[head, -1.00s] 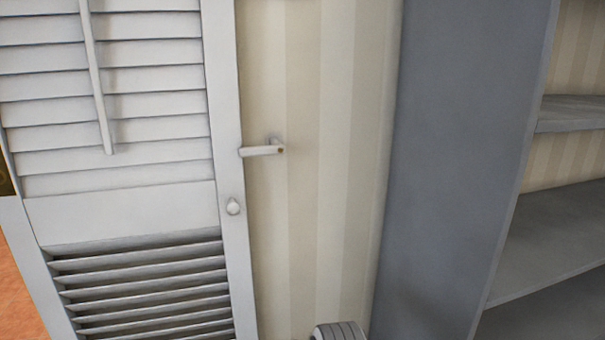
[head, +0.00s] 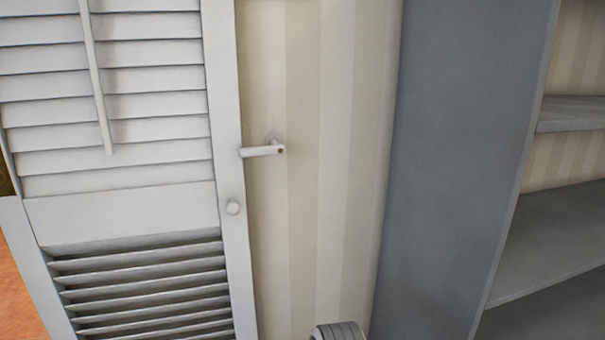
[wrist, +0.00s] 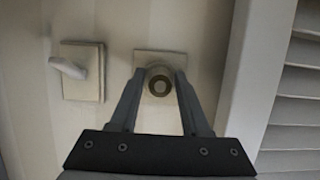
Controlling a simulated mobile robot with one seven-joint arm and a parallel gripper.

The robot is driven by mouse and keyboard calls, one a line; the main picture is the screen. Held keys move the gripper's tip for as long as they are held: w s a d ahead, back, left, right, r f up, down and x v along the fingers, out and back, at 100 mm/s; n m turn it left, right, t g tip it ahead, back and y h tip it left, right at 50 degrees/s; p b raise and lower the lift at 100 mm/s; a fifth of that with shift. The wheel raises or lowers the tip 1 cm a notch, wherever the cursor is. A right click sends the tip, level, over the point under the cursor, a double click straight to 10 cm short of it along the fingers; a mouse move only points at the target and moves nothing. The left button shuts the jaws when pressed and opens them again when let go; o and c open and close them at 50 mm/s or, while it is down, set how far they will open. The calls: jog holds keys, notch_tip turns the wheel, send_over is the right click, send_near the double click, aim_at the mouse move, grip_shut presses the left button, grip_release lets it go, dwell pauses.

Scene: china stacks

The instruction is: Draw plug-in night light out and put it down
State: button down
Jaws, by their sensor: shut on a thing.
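The head view shows neither the night light nor my gripper.
A second plate with a lever-like piece (wrist: 73,68) is left of the night light. A white louvred shutter (wrist: 297,95) stands at the right; a louvred panel (head: 130,205) fills the head view's left. A grey shelf unit (head: 455,170) stands at its right.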

jog(key=shift+s+d+p, duration=0.2)
jog(key=shift+s+p, duration=0.2)
jog(key=shift+s, duration=0.35)
jog(key=shift+s+d+p, duration=0.25)
jog(key=shift+s+p, duration=0.1)
jog(key=shift+s, duration=0.45)
jog(key=shift+s+d+p, duration=0.2)
jog(key=shift+s+p, duration=0.2)
jog(key=shift+s, duration=0.35)
